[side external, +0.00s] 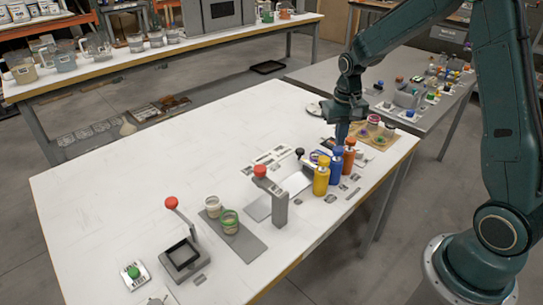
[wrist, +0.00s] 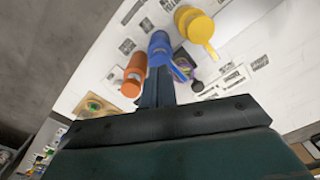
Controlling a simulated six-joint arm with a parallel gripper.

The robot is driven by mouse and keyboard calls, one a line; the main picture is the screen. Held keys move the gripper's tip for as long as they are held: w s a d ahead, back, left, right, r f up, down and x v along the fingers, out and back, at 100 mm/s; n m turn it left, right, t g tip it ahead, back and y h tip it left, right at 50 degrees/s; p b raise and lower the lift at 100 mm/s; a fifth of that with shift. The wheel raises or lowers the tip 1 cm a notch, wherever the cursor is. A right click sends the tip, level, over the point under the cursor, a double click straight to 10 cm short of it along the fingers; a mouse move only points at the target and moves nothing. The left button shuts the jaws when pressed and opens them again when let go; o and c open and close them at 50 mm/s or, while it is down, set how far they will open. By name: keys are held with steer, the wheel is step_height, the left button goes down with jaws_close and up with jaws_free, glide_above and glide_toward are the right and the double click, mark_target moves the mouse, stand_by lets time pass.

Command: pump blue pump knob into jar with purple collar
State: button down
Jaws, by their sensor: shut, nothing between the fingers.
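The blue pump bottle (side external: 336,166) stands between the yellow bottle (side external: 321,181) and the orange bottle (side external: 350,157). It also shows in the wrist view (wrist: 159,48), just beyond my fingers. My gripper (side external: 342,138) points down, shut and empty, at the top of the blue bottle. In the wrist view its fingers (wrist: 158,90) overlap the blue pump's end, so I cannot tell whether they touch the knob. A jar with a purple collar (side external: 318,156) appears just left of the blue bottle, partly hidden by the bottles.
A wooden tray (side external: 378,141) with several small jars stands behind the orange bottle. A red-knobbed grey post (side external: 279,205), two jars on a grey mat (side external: 244,240) and a red-handled press (side external: 183,256) stand toward the front. The white table's left part is clear.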

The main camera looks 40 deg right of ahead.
steer(key=shift+f, duration=1.4)
steer(key=shift+r, duration=1.4)
steer(key=shift+r, duration=0.1)
stand_by(0.5)
steer(key=shift+r, duration=1.95)
